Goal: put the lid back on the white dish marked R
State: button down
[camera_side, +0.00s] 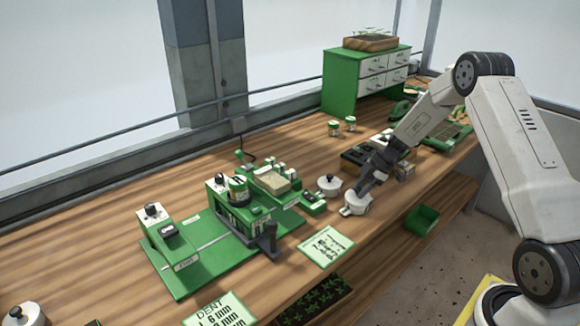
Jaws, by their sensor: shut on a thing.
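My gripper (358,191) points down at a round white dish (355,207) near the front edge of the bench. It is shut on the lid, which is mostly hidden by the fingers and is right over or on this dish. I cannot tell whether lid and dish touch. The letter R is too small to read here. A second round white dish (329,187) with a dark knob on top stands just behind and to the left of it.
A green seeder machine (235,215) stands to the left on a green base. A printed card (326,246) lies in front of the dishes. Dark trays (357,159) stand behind my gripper. Another knobbed white dish (24,316) is at lower left.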

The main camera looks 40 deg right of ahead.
dwell(0.3)
grip_release()
dwell(0.3)
jog(key=shift+r, duration=0.1)
jog(key=shift+r, duration=3.4)
grip_shut()
